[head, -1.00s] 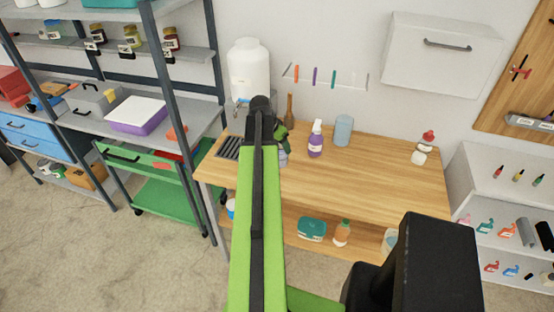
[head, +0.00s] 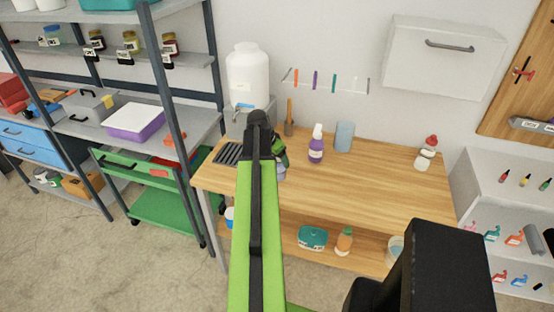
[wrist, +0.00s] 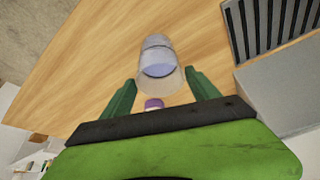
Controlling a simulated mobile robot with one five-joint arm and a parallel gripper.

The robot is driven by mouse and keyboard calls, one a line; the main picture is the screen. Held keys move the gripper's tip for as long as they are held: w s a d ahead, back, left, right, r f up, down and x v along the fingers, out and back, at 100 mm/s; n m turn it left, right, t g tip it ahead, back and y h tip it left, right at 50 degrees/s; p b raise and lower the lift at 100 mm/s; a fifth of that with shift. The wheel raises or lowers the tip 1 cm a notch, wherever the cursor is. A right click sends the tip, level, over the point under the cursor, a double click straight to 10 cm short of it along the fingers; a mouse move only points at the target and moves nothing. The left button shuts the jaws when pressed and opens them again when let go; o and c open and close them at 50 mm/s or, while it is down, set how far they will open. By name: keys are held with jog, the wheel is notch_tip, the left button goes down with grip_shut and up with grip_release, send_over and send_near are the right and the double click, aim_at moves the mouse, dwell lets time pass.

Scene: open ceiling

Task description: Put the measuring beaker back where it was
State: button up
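The measuring beaker (wrist: 157,57) is clear, with pale lavender liquid in it. It sits between the two green fingers of my gripper (wrist: 162,80), which flank its rim in the wrist view. The gripper appears shut on it. In the head view my gripper (head: 280,153) is over the left part of the wooden workbench (head: 390,190), and the beaker (head: 281,173) shows just below the fingers. My arm hides part of the bench. I cannot tell whether the beaker's base touches the wood.
A black drain grille (head: 228,153) and a white water tank (head: 247,75) are at the bench's left. A purple spray bottle (head: 316,150) and a blue cylinder (head: 344,137) stand behind right. A red-capped bottle (head: 426,155) is far right. The bench's middle right is clear.

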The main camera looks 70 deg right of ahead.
jog(key=shift+o, duration=1.3)
jog(key=p+v, duration=1.1)
jog(key=v, duration=0.1)
jog(key=shift+r, duration=0.15)
